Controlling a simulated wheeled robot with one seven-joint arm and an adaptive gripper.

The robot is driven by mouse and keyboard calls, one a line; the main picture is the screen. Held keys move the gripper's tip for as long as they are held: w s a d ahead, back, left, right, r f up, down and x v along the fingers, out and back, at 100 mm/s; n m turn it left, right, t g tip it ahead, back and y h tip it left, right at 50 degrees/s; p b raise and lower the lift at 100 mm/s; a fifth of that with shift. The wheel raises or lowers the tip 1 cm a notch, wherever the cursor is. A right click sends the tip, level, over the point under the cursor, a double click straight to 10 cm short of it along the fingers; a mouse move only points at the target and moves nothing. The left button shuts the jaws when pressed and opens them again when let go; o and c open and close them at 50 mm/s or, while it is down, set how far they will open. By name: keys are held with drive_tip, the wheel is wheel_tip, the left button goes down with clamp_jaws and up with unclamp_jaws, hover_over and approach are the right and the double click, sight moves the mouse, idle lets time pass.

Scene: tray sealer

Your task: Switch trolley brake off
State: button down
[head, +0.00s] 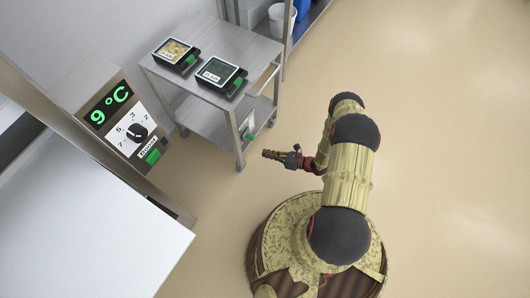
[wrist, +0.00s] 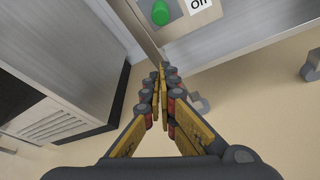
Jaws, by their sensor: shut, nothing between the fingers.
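The steel trolley (head: 212,42) stands at the upper left in the head view. A small panel with a green part (head: 250,136) is at its near right leg. In the wrist view, a round green button (wrist: 160,13) sits on a grey plate, with a white label reading "On" (wrist: 202,3) to its right. My gripper (head: 266,154) is shut and empty, just in front of the trolley's near leg. In the wrist view, my gripper's fingertips (wrist: 164,72) lie below the green button, apart from it in the picture.
Two black trays (head: 176,55) (head: 220,76) with labels lie on the trolley top. A panel with a dial and a green "9 °C" display (head: 117,107) is at the left. A white surface (head: 85,235) fills the lower left. A caster (wrist: 311,66) shows in the wrist view. The floor at right is clear.

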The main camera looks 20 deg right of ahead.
sight(250, 137)
drive_tip(key=b+x, duration=0.3)
drive_tip(key=x, duration=0.5)
drive_tip(key=shift+w+d+r, duration=0.2)
drive_tip(key=shift+r, duration=0.35)
drive_tip(key=shift+w+d+r, duration=0.15)
drive_tip(key=shift+d+r, duration=0.05)
drive_tip(key=shift+r, duration=0.35)
drive_tip(key=shift+w+d+r, duration=0.2)
drive_tip(key=shift+r, duration=0.4)
